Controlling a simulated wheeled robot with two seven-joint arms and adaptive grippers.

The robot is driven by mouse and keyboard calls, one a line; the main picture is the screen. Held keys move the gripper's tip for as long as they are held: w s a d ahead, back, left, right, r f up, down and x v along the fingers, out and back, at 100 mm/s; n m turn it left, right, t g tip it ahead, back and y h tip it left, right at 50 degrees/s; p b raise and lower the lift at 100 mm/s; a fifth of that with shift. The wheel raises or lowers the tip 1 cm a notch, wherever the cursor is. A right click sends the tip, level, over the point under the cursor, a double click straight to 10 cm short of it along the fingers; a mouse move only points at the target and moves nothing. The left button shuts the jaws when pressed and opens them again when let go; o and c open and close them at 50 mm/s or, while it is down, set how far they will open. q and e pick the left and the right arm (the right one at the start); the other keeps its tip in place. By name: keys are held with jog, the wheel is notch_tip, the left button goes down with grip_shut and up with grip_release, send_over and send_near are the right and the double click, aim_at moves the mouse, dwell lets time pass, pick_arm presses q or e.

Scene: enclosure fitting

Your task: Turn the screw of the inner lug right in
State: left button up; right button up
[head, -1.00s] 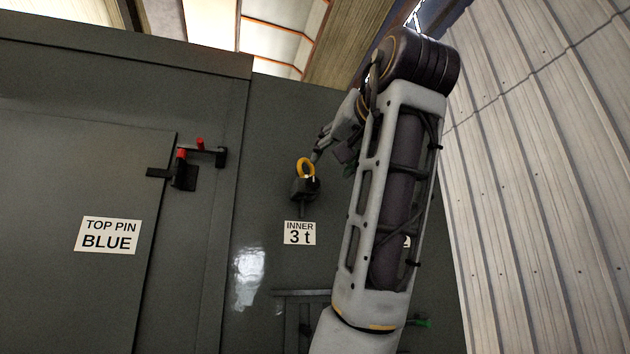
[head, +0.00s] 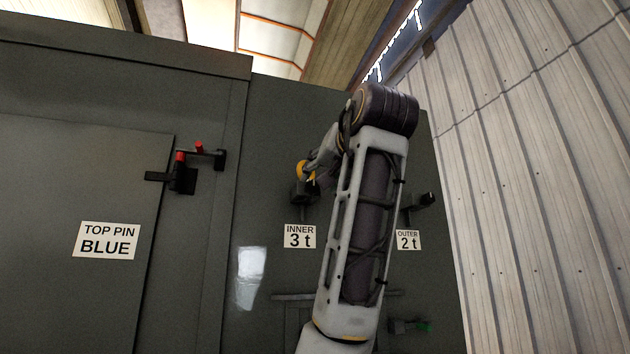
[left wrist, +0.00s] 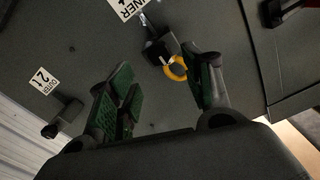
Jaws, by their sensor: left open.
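The inner lug (head: 303,193) is a dark block on the grey wall above the "INNER 3 t" label (head: 299,237). My left gripper (head: 320,168) is just right of the shackle, partly hidden behind my own arm. In the left wrist view, the open fingers with green pads (left wrist: 162,84) point toward the wall. My right gripper is not in view.
The outer lug (head: 420,202) stands to the right above its "OUTER 2 t" label (head: 408,240). A door with red-tipped latch parts (head: 181,170) is at left. Corrugated wall panels (head: 545,180) close the right side.

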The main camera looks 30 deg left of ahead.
aim_at(315, 185)
pick_arm(q)
jog(key=shift+p+x, duration=0.9)
jog(key=shift+x, duration=2.45)
jog(key=c, duration=1)
